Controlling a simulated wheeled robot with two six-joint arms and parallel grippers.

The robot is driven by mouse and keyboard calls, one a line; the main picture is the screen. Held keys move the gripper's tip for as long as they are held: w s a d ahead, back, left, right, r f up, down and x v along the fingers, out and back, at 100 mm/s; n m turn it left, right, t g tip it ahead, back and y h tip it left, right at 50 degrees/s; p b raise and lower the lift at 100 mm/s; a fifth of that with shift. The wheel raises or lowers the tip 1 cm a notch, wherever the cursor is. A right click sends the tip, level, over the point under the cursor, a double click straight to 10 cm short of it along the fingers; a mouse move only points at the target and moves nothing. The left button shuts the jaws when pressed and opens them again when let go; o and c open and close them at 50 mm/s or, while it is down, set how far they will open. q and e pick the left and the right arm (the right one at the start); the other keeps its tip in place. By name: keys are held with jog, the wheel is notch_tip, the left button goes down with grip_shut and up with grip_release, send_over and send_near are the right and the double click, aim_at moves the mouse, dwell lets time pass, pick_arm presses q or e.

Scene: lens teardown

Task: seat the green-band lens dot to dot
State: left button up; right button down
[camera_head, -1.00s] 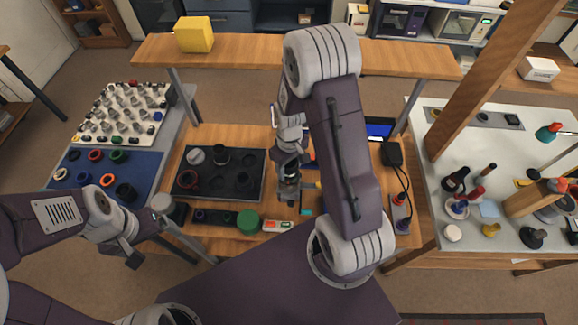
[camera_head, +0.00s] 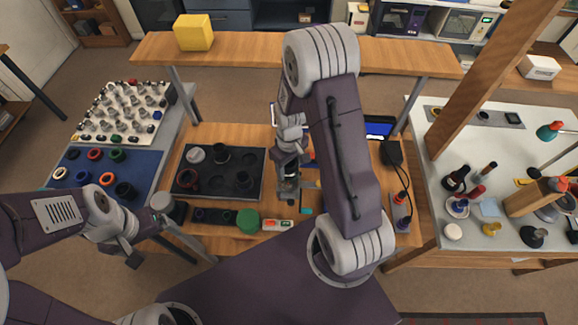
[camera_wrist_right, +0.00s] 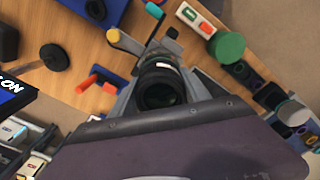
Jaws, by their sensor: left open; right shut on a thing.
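My right gripper (camera_head: 288,188) hangs over the middle of the wooden table. In the right wrist view its jaws (camera_wrist_right: 163,80) are shut on a dark round lens (camera_wrist_right: 161,88) with a narrow pale ring near its far end. I cannot make out a green band or any dots on it. What lies directly below the lens is mostly hidden by it and the jaws. My left gripper (camera_head: 133,257) is open and empty, low at the left, apart from the table's parts.
A dark tray (camera_head: 215,195) with several dark parts lies left of my right gripper. A green round pot (camera_head: 248,221) and a dark strip with holes stand at the front edge.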

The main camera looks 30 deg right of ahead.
jog(key=shift+f+b, duration=0.3)
jog(key=shift+f, duration=0.2)
dwell(0.4)
jog(key=shift+c, duration=2.2)
grip_release()
notch_tip(320, 180, up, 9)
jog(key=shift+r+b, duration=0.1)
jog(key=shift+b, duration=0.4)
